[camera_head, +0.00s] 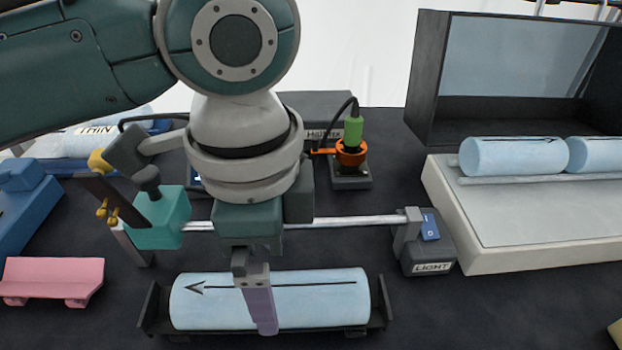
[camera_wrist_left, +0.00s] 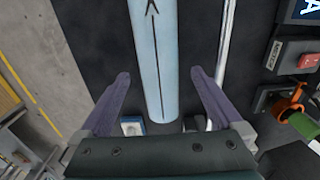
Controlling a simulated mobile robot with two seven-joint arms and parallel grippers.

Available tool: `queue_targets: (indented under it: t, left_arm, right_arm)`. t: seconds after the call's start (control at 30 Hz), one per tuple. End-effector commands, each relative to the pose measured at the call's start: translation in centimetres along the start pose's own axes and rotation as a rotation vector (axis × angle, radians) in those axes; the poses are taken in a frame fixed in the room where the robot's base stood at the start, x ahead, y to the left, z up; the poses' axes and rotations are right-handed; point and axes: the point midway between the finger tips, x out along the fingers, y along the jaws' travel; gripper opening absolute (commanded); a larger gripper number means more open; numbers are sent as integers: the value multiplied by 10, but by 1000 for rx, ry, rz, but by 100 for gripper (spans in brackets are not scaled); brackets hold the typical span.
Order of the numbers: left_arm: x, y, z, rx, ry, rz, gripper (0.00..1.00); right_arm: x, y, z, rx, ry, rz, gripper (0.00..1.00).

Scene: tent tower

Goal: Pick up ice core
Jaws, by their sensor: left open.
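A pale blue ice core (camera_head: 325,300) with a black arrow along it lies in a dark cradle (camera_head: 377,318) at the front middle. My left gripper (camera_head: 262,325) is above and in front of this core, its purple finger covering part of it in the head view. Two more pale blue cores (camera_head: 513,157) lie on a white tray at the right. My right gripper is not in view.
A metal rod runs behind the cradle to a box labelled LIGHT (camera_head: 430,255). A white tray (camera_head: 540,225) and a dark open case (camera_head: 430,80) stand at the right. A pink block (camera_head: 52,278) lies at the left. An orange and green plug (camera_head: 352,145) stands behind.

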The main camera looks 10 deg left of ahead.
Motion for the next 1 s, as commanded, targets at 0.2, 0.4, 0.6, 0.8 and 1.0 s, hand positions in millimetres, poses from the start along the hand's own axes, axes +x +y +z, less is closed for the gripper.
queue_targets:
  t: [0.2,0.4,0.6,0.8,1.0]
  left_arm:
    - [27,2,2,-2,-2,2,100]
    - [53,3,2,0,0,-1,100]
    - [56,2,1,1,2,-3,100]
    - [55,2,2,0,1,-3,84]
    - [55,2,2,0,1,-3,62]
  right_arm:
    - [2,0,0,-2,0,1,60]
    - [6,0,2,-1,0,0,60]
    - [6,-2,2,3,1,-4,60]
    - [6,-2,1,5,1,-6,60]
    - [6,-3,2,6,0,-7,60]
